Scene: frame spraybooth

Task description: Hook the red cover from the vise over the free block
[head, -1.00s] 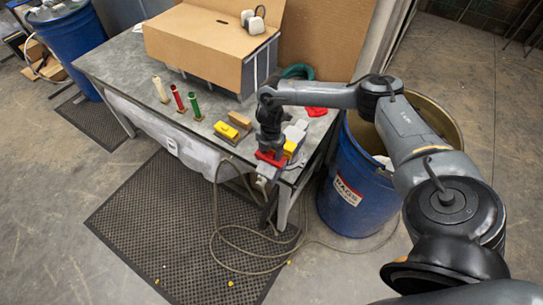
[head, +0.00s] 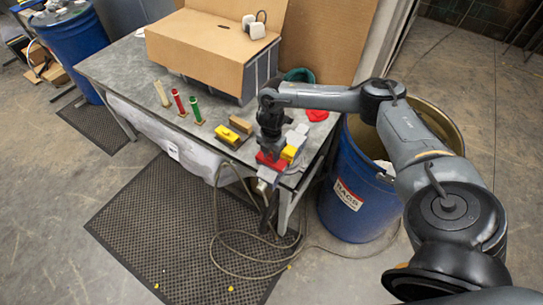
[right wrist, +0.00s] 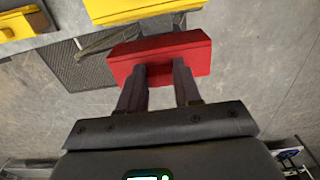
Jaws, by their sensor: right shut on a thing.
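My right gripper (head: 268,150) is at the front right corner of the workbench, pointing down. It is shut on the red cover (head: 270,162). In the right wrist view both fingertips (right wrist: 160,75) are against the red cover (right wrist: 190,55). The grey vise (head: 298,137) is right beside the gripper, partly hidden by it. A yellow piece (head: 289,153) sits at the vise, just right of the red cover. To the left on the bench stand a bare tan block (head: 240,125) and a yellow-topped block (head: 227,133). Whether the red cover touches the vise cannot be told. My left gripper is out of view.
Three upright posts, pale (head: 161,92), red (head: 178,102) and green (head: 195,110), stand left of the blocks. A cardboard box (head: 205,50) fills the back of the bench. A red cloth (head: 317,115) lies at right. A blue drum (head: 350,190) stands beside the bench.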

